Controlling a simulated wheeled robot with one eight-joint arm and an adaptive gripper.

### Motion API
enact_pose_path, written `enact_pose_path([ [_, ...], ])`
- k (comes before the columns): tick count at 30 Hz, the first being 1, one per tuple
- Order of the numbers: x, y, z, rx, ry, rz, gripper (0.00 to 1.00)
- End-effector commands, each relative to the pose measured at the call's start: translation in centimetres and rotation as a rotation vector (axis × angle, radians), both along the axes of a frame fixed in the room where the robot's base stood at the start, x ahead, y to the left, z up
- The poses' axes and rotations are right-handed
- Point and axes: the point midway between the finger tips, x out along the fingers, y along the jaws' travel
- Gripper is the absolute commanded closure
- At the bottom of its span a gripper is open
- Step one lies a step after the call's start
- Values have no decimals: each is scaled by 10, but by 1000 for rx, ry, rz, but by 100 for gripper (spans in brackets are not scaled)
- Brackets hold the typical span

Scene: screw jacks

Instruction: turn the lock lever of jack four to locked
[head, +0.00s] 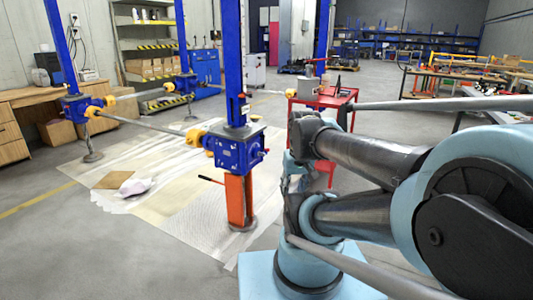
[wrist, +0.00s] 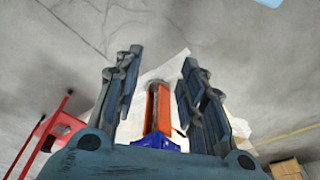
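The nearest screw jack has a blue housing (head: 232,150) on an orange post (head: 239,200), with a blue column rising above. I cannot read a jack number, so I cannot tell which is jack four. In the wrist view my gripper (wrist: 161,60) is open and empty, its fingers wide apart. The orange post (wrist: 158,106) and a bit of blue housing (wrist: 154,140) show between the fingers, apparently beyond them. In the head view the gripper is not clear.
Other blue jacks (head: 75,104) (head: 186,84) stand at the left and back, joined by shafts with yellow couplings (head: 195,137). A red cart (head: 325,100) stands behind my arm. A pale sheet (head: 155,165) covers the floor around the jack. Open floor lies front left.

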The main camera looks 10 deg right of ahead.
Motion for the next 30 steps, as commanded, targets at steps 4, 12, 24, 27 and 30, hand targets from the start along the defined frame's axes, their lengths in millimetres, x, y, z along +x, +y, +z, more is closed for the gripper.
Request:
enact_pose_path([
  [4,29,8,19,56,-4,24,63],
  [12,92,28,50,176,-26,91,63],
  [24,200,43,78,343,-95,189,63],
  [27,229,46,81,383,-119,214,63],
  [30,258,45,83,422,-145,235,63],
])
